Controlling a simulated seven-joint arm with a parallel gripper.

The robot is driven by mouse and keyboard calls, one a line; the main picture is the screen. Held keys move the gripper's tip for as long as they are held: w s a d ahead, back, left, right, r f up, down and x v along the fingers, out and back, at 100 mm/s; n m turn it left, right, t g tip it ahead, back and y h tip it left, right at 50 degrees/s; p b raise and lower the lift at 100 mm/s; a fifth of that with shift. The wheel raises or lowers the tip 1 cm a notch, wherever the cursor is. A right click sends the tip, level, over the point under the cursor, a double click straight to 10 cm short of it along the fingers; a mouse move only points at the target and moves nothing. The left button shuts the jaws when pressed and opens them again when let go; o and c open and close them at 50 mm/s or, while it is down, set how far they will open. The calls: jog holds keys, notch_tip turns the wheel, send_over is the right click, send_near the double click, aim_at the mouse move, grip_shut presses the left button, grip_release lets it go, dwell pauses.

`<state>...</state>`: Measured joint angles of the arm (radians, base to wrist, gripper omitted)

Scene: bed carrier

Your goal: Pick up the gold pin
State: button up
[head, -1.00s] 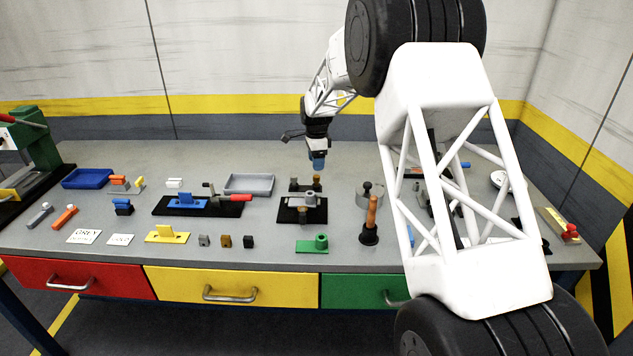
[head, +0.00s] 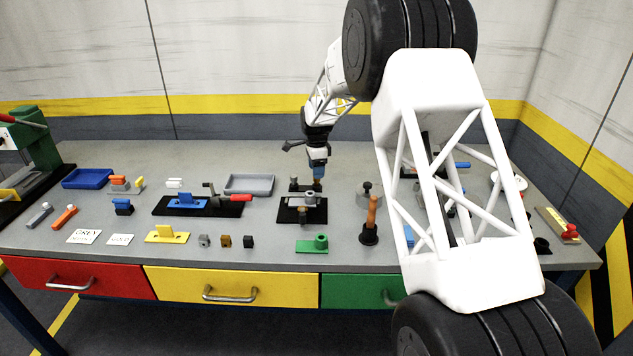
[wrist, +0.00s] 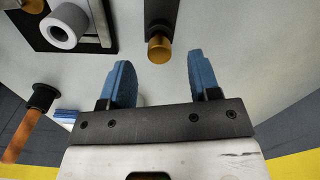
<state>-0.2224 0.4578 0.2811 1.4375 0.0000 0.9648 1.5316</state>
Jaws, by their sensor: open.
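The gold pin (wrist: 159,48) shows in the wrist view as a round gold top at the end of a dark holder strip (wrist: 158,14). My gripper (wrist: 159,62) is open, with one blue finger on each side of the pin's line. The pin's top lies roughly midway between the fingertips, and neither finger visibly touches it. In the head view my gripper (head: 318,173) points down over the right end of the dark holder (head: 300,188). There its fingers largely cover the pin.
A black fixture with a grey ring (head: 310,198) stands just in front of the holder. An orange-handled tool (head: 371,220) and a grey round block (head: 366,190) stand to the right. A grey tray (head: 249,184) lies to the left. Bare table lies behind the holder.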

aim_at(317, 181)
jog(key=shift+f, duration=2.35)
jog(key=c, duration=1.1)
